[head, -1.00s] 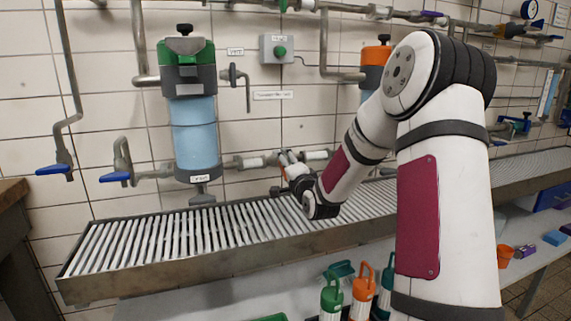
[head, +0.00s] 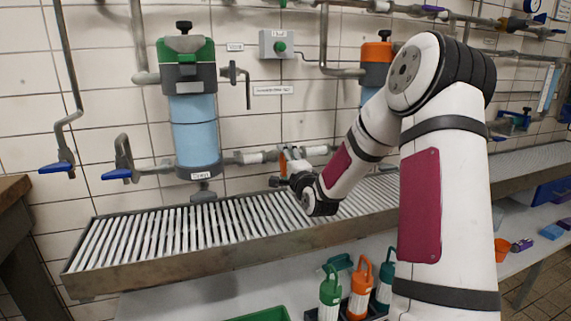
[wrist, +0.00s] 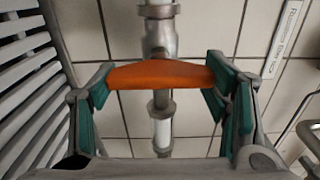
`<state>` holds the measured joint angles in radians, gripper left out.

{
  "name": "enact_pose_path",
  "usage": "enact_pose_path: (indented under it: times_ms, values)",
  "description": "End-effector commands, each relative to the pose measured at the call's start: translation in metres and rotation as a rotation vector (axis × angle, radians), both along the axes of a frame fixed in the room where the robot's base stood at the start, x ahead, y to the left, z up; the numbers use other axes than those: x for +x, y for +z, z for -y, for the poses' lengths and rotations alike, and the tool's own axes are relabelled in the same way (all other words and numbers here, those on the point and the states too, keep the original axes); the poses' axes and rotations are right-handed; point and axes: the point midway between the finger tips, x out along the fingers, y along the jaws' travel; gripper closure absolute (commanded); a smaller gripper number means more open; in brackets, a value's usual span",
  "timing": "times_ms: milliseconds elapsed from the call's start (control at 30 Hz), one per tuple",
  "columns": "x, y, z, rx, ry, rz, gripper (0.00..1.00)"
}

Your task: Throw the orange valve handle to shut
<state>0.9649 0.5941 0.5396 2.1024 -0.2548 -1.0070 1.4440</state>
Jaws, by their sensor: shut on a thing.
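The orange valve handle (wrist: 160,74) spans between the teal finger pads of my gripper (wrist: 162,82) in the wrist view. My gripper is shut on it, with one pad at each end. The handle lies crosswise to the grey pipe (wrist: 159,38) and its valve body. In the head view, the handle (head: 283,163) is a small orange strip, roughly upright across the horizontal wall pipe (head: 250,157). My gripper (head: 288,165) is at it there, and partly hides the handle and valve.
A slatted metal drain shelf (head: 160,240) runs below the pipe, close under my wrist. A blue filter canister (head: 194,135) with a green top stands left of the valve, and an orange-topped one (head: 376,65) right. Blue-handled taps (head: 117,174) are at far left.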

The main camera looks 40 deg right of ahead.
Motion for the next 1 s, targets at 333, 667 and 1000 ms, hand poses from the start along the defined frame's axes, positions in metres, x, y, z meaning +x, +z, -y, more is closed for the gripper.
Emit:
enact_pose_path:
  times_ms: [333, 667, 1000]
  values:
    - [0.000, 0.000, 0.000, 0.001, 0.000, 0.000, 0.10]
    - [-0.014, 0.000, -0.003, 0.000, -0.001, -0.002, 0.10]
    - [-0.078, 0.000, -0.022, -0.001, -0.002, -0.001, 0.10]
